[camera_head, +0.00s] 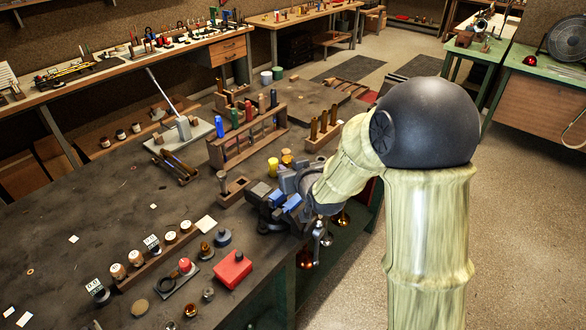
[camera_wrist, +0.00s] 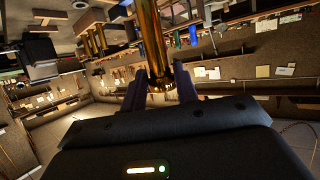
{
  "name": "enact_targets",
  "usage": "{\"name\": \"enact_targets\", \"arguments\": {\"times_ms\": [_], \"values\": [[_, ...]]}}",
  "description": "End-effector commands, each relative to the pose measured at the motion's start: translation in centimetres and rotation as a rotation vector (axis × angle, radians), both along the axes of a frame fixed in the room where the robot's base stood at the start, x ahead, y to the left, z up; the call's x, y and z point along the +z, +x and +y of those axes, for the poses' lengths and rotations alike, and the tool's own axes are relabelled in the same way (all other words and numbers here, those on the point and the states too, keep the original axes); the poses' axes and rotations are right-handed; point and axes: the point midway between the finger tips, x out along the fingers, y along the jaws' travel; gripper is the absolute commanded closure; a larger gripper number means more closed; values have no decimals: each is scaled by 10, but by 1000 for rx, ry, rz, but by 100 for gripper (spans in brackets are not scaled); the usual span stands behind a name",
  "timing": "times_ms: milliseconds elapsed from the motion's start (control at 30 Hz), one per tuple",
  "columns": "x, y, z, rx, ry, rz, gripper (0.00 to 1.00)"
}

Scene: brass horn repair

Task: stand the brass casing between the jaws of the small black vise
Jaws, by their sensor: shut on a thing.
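A tall brass casing (camera_wrist: 152,42) stands between the two dark fingers of my gripper (camera_wrist: 160,88) in the wrist view. The fingers are shut on it near its rimmed end, and its other end runs out of the top of the picture. In the head view my arm reaches down to the bench's right edge, beside a dark vise (camera_head: 264,207) with blue jaw pieces (camera_head: 291,203). My arm partly covers this area, and I cannot make out the held casing or my fingertips there. I cannot tell whether the casing touches the vise.
A wooden rack (camera_head: 318,142) with upright brass casings stands behind the vise. A rack of coloured tools (camera_head: 247,143) is to its left. A wooden block (camera_head: 232,190), a yellow cylinder (camera_head: 272,167) and a red box (camera_head: 232,269) are near the vise. The bench's left middle is mostly clear.

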Motion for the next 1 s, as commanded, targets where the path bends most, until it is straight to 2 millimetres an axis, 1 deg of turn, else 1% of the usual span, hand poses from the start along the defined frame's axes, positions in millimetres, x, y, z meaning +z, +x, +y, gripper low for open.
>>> {"name": "enact_targets", "arguments": {"times_ms": [767,1000], "values": [[1,1,-2,-9,0,-2,100],[-6,1,-3,-9,0,-2,100]]}}
